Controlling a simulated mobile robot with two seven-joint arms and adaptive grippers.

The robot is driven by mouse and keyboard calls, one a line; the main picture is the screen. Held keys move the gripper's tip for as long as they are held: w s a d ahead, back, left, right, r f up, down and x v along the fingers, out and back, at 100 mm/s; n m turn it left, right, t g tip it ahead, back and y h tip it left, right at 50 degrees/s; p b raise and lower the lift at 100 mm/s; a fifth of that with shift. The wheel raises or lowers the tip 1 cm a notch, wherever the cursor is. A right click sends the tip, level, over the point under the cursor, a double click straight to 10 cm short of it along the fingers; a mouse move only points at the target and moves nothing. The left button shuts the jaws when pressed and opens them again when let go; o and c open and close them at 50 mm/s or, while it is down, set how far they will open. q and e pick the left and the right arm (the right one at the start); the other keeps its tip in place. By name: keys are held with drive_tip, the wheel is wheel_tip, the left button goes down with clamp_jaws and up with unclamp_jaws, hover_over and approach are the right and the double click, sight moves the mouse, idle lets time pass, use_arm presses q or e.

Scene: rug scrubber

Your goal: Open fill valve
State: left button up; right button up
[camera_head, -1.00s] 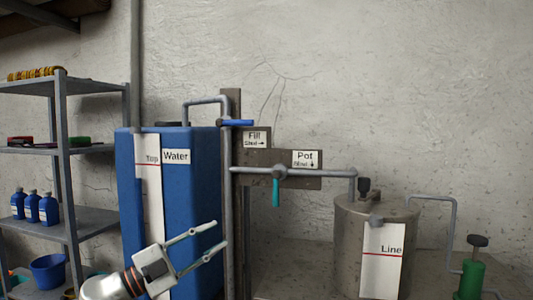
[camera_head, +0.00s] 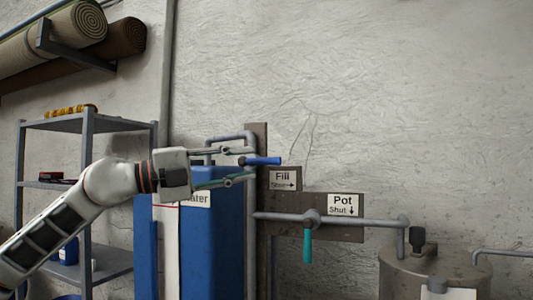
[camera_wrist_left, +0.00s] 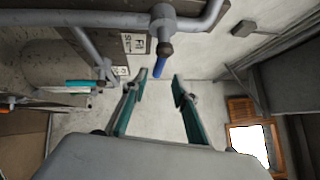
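The fill valve's blue handle (camera_head: 264,161) lies level and points right, above the sign (camera_head: 284,179) reading "Fill" with "Shut" and a right arrow. My left gripper (camera_head: 252,164) is open beside the handle, its fingers pointing right. In the left wrist view, the blue handle (camera_wrist_left: 158,70) shows close to the tip of the left-hand finger, and the gap between the fingertips (camera_wrist_left: 160,76) is wide. I cannot tell whether a finger touches the handle. The pot valve's teal handle (camera_head: 307,246) hangs straight down below its pipe. My right gripper is out of view.
The blue water tank (camera_head: 215,250) stands behind and below my left arm. Grey pipes (camera_head: 360,222) run from the valve board to a metal pot (camera_head: 440,268) at lower right. A shelf (camera_head: 87,190) and rolled rugs (camera_head: 70,36) are at left.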

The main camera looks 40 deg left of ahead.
sight(265, 161)
use_arm(q)
drive_tip(key=shift+w+d+r+p, duration=0.35)
drive_tip(key=shift+d+r+p, duration=0.1)
drive_tip(key=shift+p, duration=0.4)
drive_tip(key=x, duration=0.1)
drive_tip(key=p+x, duration=0.2)
drive_tip(key=x, duration=0.1)
drive_tip(key=shift+a+f, duration=0.1)
drive_tip(key=shift+f, duration=0.2)
drive_tip(key=shift+w+d+p, duration=0.3)
drive_tip(key=shift+w+p, duration=0.15)
drive_tip(key=shift+w, duration=0.15)
drive_tip(key=shift+w+f, duration=0.15)
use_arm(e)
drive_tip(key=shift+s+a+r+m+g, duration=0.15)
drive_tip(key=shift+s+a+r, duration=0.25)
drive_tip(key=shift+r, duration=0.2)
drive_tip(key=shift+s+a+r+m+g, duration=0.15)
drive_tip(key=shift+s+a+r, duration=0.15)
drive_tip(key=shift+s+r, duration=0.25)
use_arm(q)
clamp_jaws()
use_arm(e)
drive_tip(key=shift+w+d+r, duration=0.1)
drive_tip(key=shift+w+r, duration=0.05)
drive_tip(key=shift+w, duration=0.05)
